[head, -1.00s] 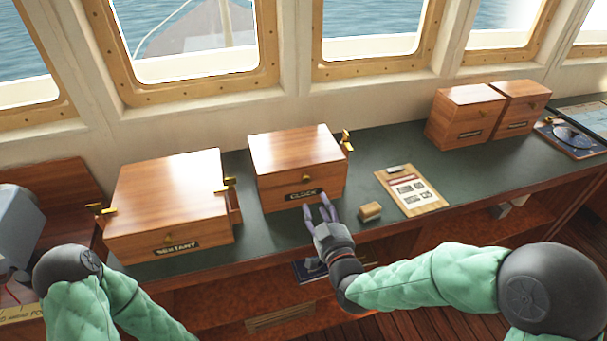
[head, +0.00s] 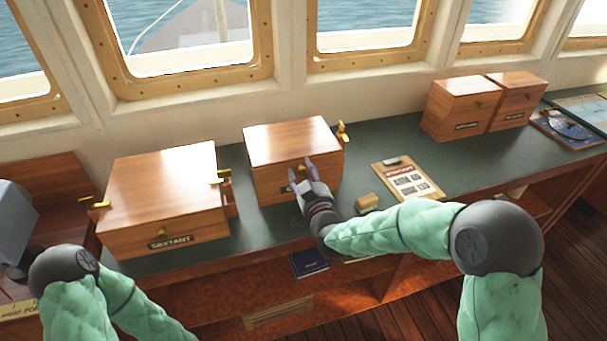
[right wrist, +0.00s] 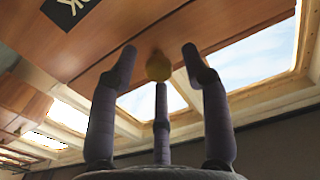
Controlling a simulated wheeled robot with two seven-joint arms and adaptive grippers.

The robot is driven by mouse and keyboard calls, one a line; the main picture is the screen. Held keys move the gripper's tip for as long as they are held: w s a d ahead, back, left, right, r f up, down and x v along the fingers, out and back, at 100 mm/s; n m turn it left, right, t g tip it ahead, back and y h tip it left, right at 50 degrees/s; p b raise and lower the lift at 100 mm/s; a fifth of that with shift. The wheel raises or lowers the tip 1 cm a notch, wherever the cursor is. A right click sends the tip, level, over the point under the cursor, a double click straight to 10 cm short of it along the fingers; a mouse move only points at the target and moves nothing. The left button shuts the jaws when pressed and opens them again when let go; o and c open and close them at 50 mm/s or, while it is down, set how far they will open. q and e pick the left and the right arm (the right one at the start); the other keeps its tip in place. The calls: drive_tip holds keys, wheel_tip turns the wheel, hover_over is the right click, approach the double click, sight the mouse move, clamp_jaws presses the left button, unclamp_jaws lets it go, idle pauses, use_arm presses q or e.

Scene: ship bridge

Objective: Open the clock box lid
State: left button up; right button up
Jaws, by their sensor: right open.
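The clock box (head: 290,143) is a wooden box with a closed lid, standing on the green counter. Its small brass knob (right wrist: 158,66) is on the front face, and part of its dark label (right wrist: 70,8) shows in the right wrist view. My right gripper (head: 300,172) is at the box front, covering much of the label in the head view. Its three purple-grey fingers are open and spread around the knob, with gaps visible between fingers and knob. My left gripper is out of view; only my left arm shows.
The sextant box (head: 165,190) with brass latches stands left of the clock box. A small wooden block (head: 367,203) and a clipboard (head: 408,182) lie to the right. Two more wooden boxes (head: 463,108) stand farther right. Windows line the back wall.

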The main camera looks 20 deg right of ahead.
clamp_jaws()
drive_tip(key=shift+r, duration=0.15)
